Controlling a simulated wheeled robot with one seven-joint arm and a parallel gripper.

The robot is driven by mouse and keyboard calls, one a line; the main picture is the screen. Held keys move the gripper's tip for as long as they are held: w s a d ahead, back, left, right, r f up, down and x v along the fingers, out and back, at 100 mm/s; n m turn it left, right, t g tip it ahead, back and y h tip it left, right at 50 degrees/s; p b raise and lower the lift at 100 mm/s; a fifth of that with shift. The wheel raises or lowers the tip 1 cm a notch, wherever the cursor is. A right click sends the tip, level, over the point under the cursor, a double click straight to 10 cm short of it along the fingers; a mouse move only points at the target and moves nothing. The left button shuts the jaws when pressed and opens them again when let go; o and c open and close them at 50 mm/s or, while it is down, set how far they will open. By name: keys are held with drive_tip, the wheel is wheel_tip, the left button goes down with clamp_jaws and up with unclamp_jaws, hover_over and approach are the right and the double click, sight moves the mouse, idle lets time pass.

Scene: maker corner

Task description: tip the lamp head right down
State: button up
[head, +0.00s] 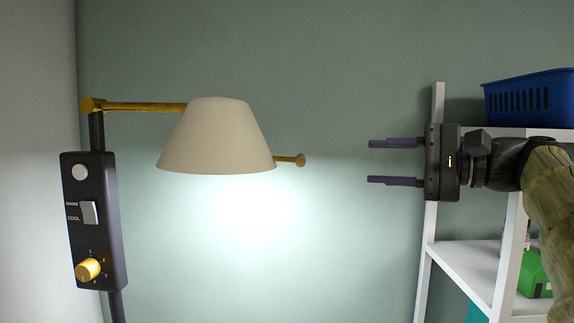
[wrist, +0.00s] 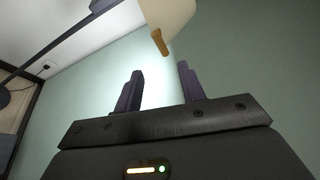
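The lamp head (head: 217,140) is a beige cone shade, lit, with its opening facing down onto the wall below. It hangs on a brass arm (head: 145,107) from a dark post at the left. A short brass handle with a round knob (head: 300,160) sticks out of the shade's right side. My gripper (head: 394,162) is to the right of the knob, open and empty, fingers pointing left, with a clear gap between. In the wrist view, the shade (wrist: 165,12) and the brass handle (wrist: 160,42) show beyond my open fingers (wrist: 160,82).
A black control box (head: 92,220) with a round button, a WARM/COOL switch and a brass dial (head: 88,270) is on the post. A white shelf (head: 470,268) with a blue basket (head: 530,98) stands at the right, behind my arm. The space between fingers and knob is free.

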sight(286, 160)
drive_tip(key=shift+w+a, duration=0.1)
drive_tip(key=shift+w, duration=0.05)
drive_tip(key=p+x, duration=0.5)
drive_tip(key=x, duration=1.2)
drive_tip(key=shift+a, duration=0.1)
clamp_jaws()
